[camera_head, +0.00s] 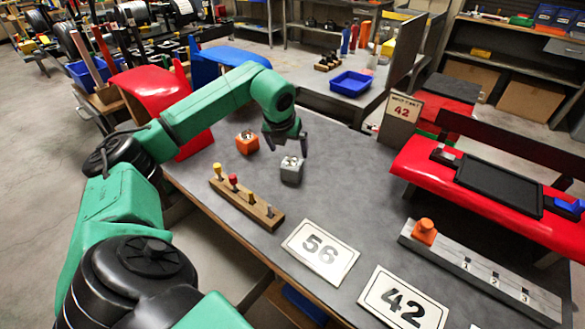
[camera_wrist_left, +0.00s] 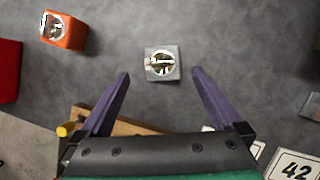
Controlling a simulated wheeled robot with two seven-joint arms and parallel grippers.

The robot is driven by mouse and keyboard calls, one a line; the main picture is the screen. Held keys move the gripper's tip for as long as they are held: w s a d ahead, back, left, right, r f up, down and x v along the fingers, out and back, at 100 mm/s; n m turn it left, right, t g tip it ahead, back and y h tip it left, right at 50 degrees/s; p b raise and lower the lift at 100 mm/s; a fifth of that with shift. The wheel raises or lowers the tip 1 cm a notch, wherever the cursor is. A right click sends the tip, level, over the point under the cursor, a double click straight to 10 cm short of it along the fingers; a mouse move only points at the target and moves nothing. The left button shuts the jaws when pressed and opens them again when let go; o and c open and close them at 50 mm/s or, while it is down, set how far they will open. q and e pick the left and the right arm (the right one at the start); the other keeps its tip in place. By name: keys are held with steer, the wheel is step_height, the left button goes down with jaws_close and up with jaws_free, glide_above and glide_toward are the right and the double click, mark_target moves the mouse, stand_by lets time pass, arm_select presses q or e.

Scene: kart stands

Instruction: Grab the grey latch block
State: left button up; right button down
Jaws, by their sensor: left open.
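The grey latch block (camera_head: 291,170) stands on the dark grey table top, near the wooden peg rack. In the left wrist view the grey latch block (camera_wrist_left: 162,63) lies ahead of the fingertips, roughly centred between them, with a round shiny fitting on top. My left gripper (camera_head: 288,146) is above and just behind the block in the head view. In the left wrist view my left gripper (camera_wrist_left: 160,75) has its two purple fingers spread wide with nothing between them. My right gripper is not in view.
An orange block (camera_head: 247,143) sits left of the grey one. A wooden rack (camera_head: 247,203) with coloured pegs is in front. Number cards 56 (camera_head: 320,252) and 42 (camera_head: 403,300) lie nearer. A grey rail (camera_head: 480,272) and red panel (camera_head: 490,190) are at right.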

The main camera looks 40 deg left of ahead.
mark_target(293, 160)
arm_select(q)
steer(key=p+x, duration=0.2)
steer(key=x, duration=0.7)
steer(key=shift+w+d+r, duration=0.1)
steer(key=shift+w+d, duration=0.05)
steer(key=shift+w+f, duration=0.1)
steer(key=shift+f, duration=0.15)
steer(key=shift+r, duration=0.1)
steer(key=c, duration=1.5)
